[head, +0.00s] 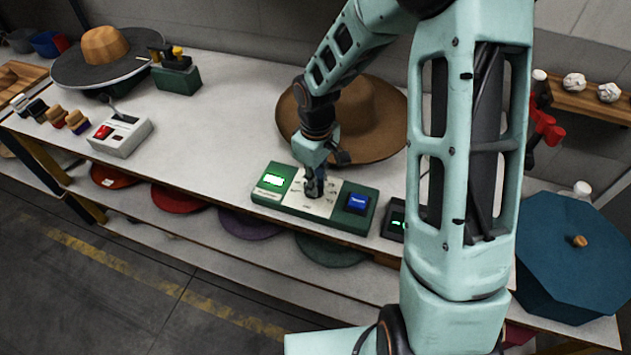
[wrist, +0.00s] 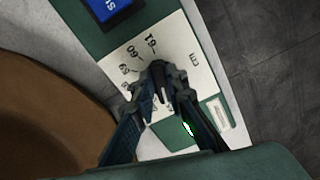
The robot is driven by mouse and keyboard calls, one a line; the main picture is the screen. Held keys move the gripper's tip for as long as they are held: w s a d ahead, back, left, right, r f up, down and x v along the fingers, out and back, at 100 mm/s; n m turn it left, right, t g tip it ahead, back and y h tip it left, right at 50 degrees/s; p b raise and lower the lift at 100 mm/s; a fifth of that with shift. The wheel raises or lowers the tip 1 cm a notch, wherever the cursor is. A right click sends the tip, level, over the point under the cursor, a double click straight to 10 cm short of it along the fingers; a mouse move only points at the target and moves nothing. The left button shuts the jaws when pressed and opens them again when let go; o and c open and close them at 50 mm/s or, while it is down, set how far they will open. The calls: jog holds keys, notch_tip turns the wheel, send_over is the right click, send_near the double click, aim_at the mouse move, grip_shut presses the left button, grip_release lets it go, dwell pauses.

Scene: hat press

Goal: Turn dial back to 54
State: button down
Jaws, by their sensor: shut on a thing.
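The green control box (head: 330,218) sits on the white bench, with a white numbered plate at its middle. My gripper (head: 314,190) points down onto this plate and is shut on the dial. In the wrist view the dial (wrist: 162,97) is a small dark knob mostly hidden between the fingers. Printed numbers ring the dial (wrist: 133,52), some hidden by the fingers. The dial's exact setting cannot be read.
A blue button (head: 357,203) is on the box's right end. A brown hat (head: 372,118) lies close behind the box. A dark device (head: 394,222) stands to its right, partly behind my arm. A white switch box (head: 121,135) is at left, with clear bench between.

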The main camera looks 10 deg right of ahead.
jog(key=n, duration=0.2)
jog(key=n+p, duration=0.1)
jog(key=n, duration=0.3)
jog(key=shift+w+d+p, duration=0.1)
jog(key=shift+w+p, duration=0.15)
jog(key=shift+p, duration=0.05)
dwell(0.4)
jog(key=c, duration=1.9)
grip_release()
jog(key=shift+c, duration=0.2)
jog(key=shift+r, duration=0.1)
notch_tip(320, 180, up, 12)
